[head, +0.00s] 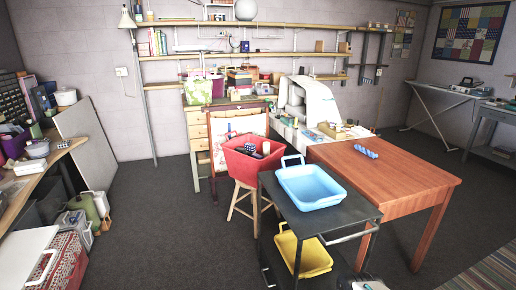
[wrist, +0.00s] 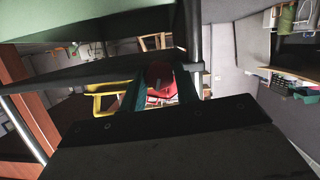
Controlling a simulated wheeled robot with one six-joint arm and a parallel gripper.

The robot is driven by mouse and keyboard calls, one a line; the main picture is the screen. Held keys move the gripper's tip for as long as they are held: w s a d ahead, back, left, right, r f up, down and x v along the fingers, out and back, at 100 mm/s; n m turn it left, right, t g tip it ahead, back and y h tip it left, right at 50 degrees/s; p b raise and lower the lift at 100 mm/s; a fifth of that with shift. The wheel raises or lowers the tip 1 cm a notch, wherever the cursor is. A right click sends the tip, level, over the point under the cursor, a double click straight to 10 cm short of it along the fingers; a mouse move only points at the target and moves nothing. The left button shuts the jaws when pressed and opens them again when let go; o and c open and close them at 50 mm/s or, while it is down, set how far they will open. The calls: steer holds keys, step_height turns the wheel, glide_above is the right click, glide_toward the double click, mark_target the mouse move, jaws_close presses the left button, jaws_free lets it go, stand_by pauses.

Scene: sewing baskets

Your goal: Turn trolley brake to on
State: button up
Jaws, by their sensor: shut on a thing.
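The dark trolley (head: 335,219) stands at the lower middle of the head view, with a rail on its right side. In the wrist view, one of its dark shelves (wrist: 60,78) and its metal posts are close by. My gripper (wrist: 160,82) shows in the wrist view, its two green fingers either side of a dark red rounded piece, which looks like the trolley brake (wrist: 159,71). The fingers are shut on it. Its setting cannot be read, and the brake cannot be made out in the head view.
A blue basket (head: 310,198) sits on the trolley's top and a yellow basket (head: 315,257) on its lower shelf. A wooden table (head: 412,177) stands close on the right. A red basket (head: 240,166) rests on a stool behind.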

steer(key=shift+m+y, duration=0.4)
steer(key=shift+m, duration=0.2)
steer(key=shift+d, duration=0.1)
steer(key=shift+w+m+y, duration=0.1)
steer(key=shift+m+y, duration=0.4)
steer(key=shift+m, duration=0.6)
steer(key=o, duration=0.7)
steer(key=shift+d, duration=0.1)
steer(key=shift+c, duration=0.2)
steer(key=s+d, duration=0.1)
steer(key=s, duration=0.4)
steer(key=shift+s+d, duration=0.35)
steer(key=shift+s, duration=0.05)
steer(key=shift+g, duration=0.3)
